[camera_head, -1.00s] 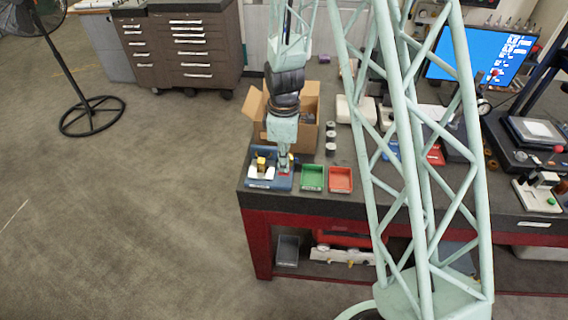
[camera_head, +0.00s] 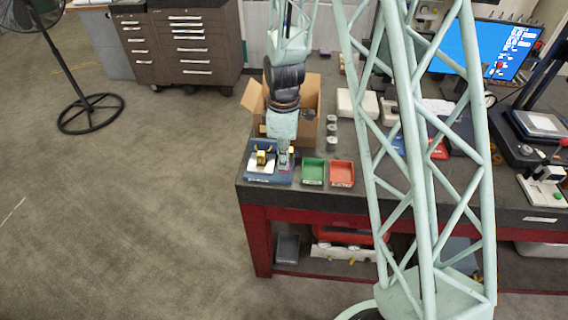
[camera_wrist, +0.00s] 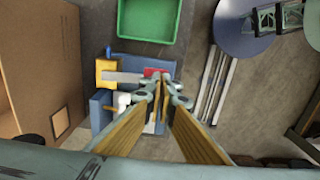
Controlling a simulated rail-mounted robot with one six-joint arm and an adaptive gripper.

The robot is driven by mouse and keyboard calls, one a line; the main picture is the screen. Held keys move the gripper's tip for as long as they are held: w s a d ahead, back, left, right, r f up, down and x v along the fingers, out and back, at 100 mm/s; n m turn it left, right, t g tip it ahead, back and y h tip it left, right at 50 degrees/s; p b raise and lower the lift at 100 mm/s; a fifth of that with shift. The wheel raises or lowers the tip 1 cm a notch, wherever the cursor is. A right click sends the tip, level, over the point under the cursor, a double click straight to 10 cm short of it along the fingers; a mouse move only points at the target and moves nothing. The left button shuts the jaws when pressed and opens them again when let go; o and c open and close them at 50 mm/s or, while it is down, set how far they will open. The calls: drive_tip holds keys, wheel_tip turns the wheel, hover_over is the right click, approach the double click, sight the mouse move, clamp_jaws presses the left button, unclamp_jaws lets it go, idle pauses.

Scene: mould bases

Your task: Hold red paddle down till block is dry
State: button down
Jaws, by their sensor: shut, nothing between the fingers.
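A blue fixture (camera_head: 258,180) sits at the near left corner of the bench. It carries yellow (camera_head: 262,156) and white (camera_head: 260,168) parts; I cannot tell which is the block or whether it is wet. My gripper (camera_head: 283,164) is over the fixture's right side, pointing down. In the wrist view, my gripper (camera_wrist: 166,78) has its fingertips together and empty. The red paddle (camera_wrist: 151,73) shows just beside and partly behind the fingertips, at the end of a grey bar. Whether the tips touch or press it is hard to tell.
A green tray (camera_head: 313,182) and a red tray (camera_head: 342,185) stand right of the fixture. An open cardboard box (camera_head: 310,100) is close behind my gripper. Small grey cylinders (camera_head: 332,143) stand beside the box. Free floor lies left of the bench.

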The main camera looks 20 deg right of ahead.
drive_tip(key=shift+s+f+b, duration=0.1)
drive_tip(key=shift+f+b, duration=0.4)
drive_tip(key=shift+b, duration=0.1)
drive_tip(key=shift+r, duration=0.15)
idle(1.8)
drive_tip(key=shift+s+a+r+p, duration=0.15)
drive_tip(key=shift+r+p, duration=0.1)
drive_tip(key=shift+r, duration=0.45)
drive_tip(key=shift+s+r+p, duration=0.15)
drive_tip(key=shift+r+p, duration=0.05)
drive_tip(key=shift+r, duration=0.5)
drive_tip(key=shift+s+a+r+p, duration=0.15)
drive_tip(key=shift+r+p, duration=0.1)
drive_tip(key=shift+r, duration=0.45)
wheel_tip(320, 180, up, 9)
drive_tip(key=s, duration=0.2)
drive_tip(key=shift+a+b, duration=0.3)
drive_tip(key=shift+a, duration=0.1)
drive_tip(key=shift+r, duration=0.2)
